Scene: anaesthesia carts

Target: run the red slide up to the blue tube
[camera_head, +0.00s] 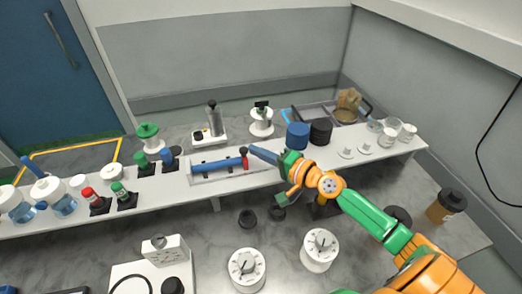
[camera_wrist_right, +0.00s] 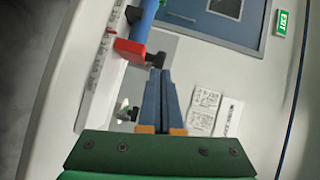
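The blue tube (camera_head: 217,165) lies along a white marked rail on the bench in the head view. The red slide (camera_head: 245,161) stands at the tube's right end, with a dark knob on it. In the right wrist view the red slide (camera_wrist_right: 130,49) is right by the end of the blue tube (camera_wrist_right: 143,20); I cannot tell whether they touch. My right gripper (camera_head: 252,150) is beside the slide's knob from the right. Its blue fingers (camera_wrist_right: 161,72) look shut together, with tips at the black knob (camera_wrist_right: 155,59); nothing shows between them. My left gripper is not in view.
Blue and black cylinders (camera_head: 298,135) stand just behind my right gripper. A white device with a dark post (camera_head: 212,120) stands behind the rail. Red- and green-capped items (camera_head: 120,194) stand to the left. Glass beakers (camera_head: 388,136) are at the right end.

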